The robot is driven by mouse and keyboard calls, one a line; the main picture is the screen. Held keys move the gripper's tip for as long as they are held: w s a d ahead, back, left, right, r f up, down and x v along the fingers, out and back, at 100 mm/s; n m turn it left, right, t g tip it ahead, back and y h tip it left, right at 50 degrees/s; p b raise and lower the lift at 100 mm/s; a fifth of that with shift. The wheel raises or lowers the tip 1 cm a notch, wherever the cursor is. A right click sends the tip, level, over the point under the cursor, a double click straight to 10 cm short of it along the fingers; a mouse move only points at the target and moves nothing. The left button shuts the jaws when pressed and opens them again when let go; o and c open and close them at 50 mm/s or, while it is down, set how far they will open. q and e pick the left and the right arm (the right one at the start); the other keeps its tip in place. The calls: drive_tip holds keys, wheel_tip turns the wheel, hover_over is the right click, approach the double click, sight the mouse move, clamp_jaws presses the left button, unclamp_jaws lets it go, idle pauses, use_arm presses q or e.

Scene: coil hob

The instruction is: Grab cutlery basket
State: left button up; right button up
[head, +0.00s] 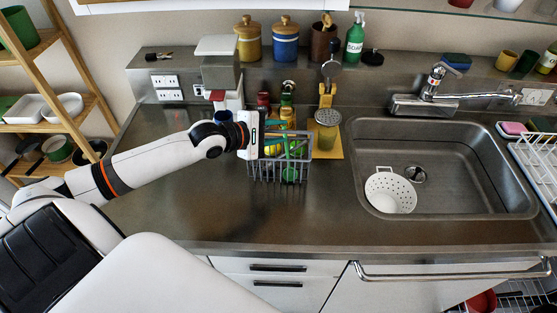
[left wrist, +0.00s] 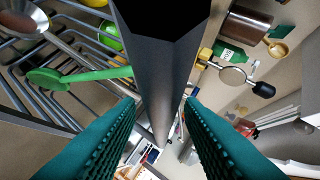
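The cutlery basket (head: 280,172) is a grey wire basket on the counter, left of the sink, with green and yellow utensils in it. My left gripper (head: 290,139) reaches in from the left, its teal fingers over the basket's top. In the left wrist view the two teal fingers (left wrist: 161,102) are apart, with a dark grey bar (left wrist: 160,75) between them. Narrow gaps show beside the bar, so no firm grip is visible. Basket wires (left wrist: 45,75), a green utensil and a metal spoon lie to the left. My right gripper is not in view.
A grater-like canister (head: 327,130) on a yellow board stands right of the basket. Bottles and a grey appliance (head: 220,72) are behind it. The counter in front of the basket is clear.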

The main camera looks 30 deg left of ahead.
use_arm(q)
clamp_jaws()
drive_tip(key=shift+r, duration=0.15)
idle(0.4)
